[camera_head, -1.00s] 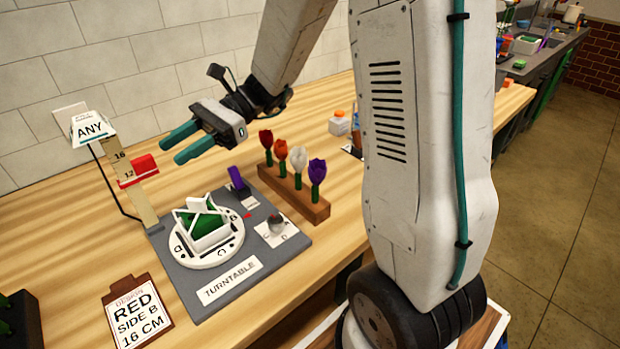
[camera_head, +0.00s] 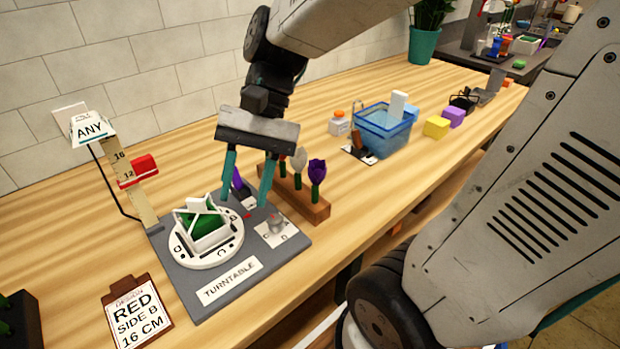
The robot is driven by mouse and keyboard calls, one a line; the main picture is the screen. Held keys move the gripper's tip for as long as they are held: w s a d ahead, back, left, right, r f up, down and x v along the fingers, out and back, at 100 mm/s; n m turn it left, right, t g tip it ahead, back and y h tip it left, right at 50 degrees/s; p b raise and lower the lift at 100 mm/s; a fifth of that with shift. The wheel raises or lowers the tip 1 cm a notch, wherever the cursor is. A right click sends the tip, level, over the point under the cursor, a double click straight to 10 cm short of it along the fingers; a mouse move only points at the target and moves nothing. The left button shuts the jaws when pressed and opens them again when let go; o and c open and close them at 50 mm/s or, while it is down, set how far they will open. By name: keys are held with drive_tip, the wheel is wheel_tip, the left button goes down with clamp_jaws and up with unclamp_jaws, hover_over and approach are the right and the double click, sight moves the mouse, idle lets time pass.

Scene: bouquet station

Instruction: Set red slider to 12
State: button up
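The red slider (camera_head: 144,165) sits on the upright wooden ruler post (camera_head: 143,207), level with or just beside the 12 mark and below the 16 mark. A white box reading ANY (camera_head: 88,128) tops the post's left side. My gripper (camera_head: 247,199) points down over the back of the turntable base, right of the slider and apart from it. Its two teal fingers are spread wide with nothing held between them. A purple piece (camera_head: 238,181) shows behind and between the fingers. The fingers partly hide the flower rack.
The turntable (camera_head: 204,260) with a white and green holder stands on a grey base. A card (camera_head: 138,314) reads RED SIDE B 16 CM. A wooden flower rack (camera_head: 300,203) stands right of the base. A blue bin (camera_head: 384,130) is farther right.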

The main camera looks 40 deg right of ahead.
drive_tip(key=s+d+n+t+h, duration=0.3)
drive_tip(key=s+d+n+h, duration=0.2)
drive_tip(key=s+d, duration=0.1)
drive_tip(key=shift+s+d+r+t+h, duration=0.15)
drive_tip(key=shift+d+r+t+h, duration=0.15)
drive_tip(key=shift+d+r+h, duration=0.15)
